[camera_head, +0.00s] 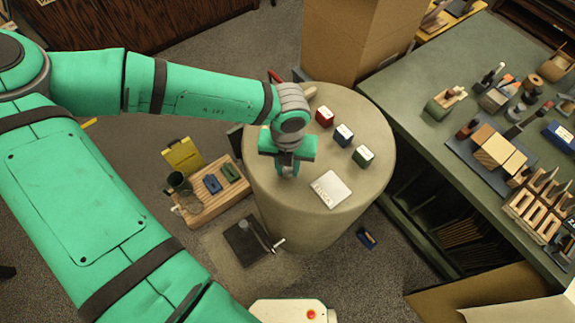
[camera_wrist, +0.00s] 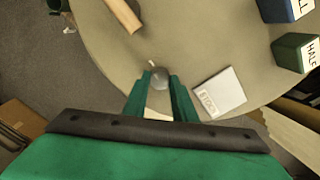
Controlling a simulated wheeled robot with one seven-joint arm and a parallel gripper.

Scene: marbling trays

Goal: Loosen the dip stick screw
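My gripper (camera_head: 288,172) points down over the near left part of the round table (camera_head: 300,205). In the wrist view its two green fingers (camera_wrist: 160,80) stand apart, one on each side of a small grey round knob (camera_wrist: 160,79). The knob has a thin pale pin beside its top. It looks like a screw head, but I cannot confirm that it is the dip stick screw. The fingertips are very close to the knob, and I cannot tell whether they press on it. In the head view my gripper hides the knob.
A white labelled card (camera_head: 331,189) lies right of my gripper. Red (camera_head: 325,117), blue (camera_head: 344,134) and green (camera_head: 363,156) blocks stand farther right on the table. A cardboard box (camera_head: 350,40) rises behind. A wooden tray (camera_head: 215,195) is on the floor at left.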

